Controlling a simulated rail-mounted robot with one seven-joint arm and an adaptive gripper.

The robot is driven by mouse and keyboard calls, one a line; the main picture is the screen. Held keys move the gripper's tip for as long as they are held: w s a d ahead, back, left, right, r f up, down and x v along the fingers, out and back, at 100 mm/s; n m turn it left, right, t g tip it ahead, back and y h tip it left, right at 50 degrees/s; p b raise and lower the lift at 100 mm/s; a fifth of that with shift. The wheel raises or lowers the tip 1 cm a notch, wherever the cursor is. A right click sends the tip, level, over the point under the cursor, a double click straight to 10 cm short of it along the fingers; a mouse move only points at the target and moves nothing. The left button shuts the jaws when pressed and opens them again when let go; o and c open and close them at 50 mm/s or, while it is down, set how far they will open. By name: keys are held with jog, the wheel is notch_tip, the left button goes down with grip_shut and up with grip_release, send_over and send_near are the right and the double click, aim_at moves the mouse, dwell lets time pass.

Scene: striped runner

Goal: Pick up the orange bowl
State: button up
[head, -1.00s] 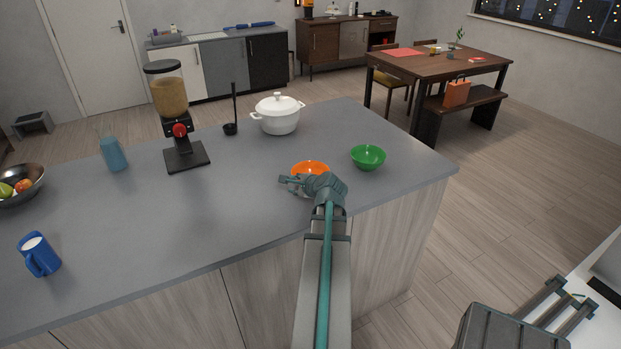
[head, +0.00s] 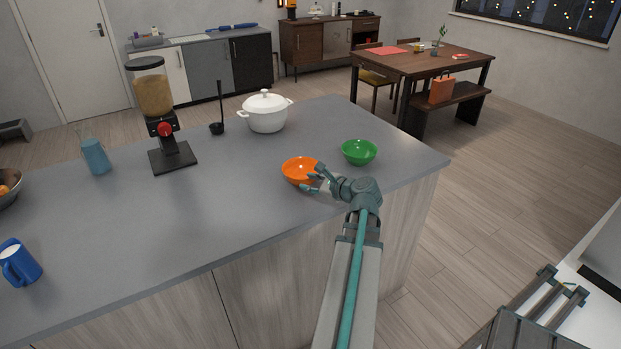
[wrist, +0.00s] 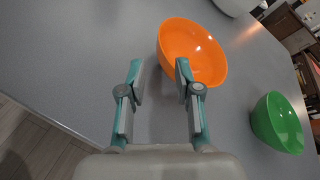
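The orange bowl (head: 299,171) sits upright on the grey counter near its front right part. It also shows in the wrist view (wrist: 198,45), just beyond my fingers. My gripper (head: 313,181) is at the bowl's right front side. In the wrist view my gripper (wrist: 157,72) is open with nothing between its fingers. The right fingertip overlaps the bowl's near edge in that view; I cannot tell whether it touches. The left finger is clear of the bowl.
A green bowl (head: 359,152) stands close to the right. A white lidded pot (head: 265,112), a ladle (head: 218,126) and a cereal dispenser (head: 160,118) stand farther back. A blue mug (head: 18,264) is at the far left. The counter left of the orange bowl is clear.

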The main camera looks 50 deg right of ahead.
aim_at(292, 178)
jog(key=x, duration=0.4)
jog(key=shift+w+p, duration=0.35)
jog(key=shift+p, duration=0.05)
jog(key=shift+w+d+f+p, duration=0.2)
jog(key=shift+w+p, duration=0.1)
jog(key=shift+w, duration=0.25)
jog(key=p+x, duration=0.1)
jog(key=x, duration=0.3)
jog(key=shift+f, duration=0.1)
jog(key=shift+s, duration=0.1)
grip_shut()
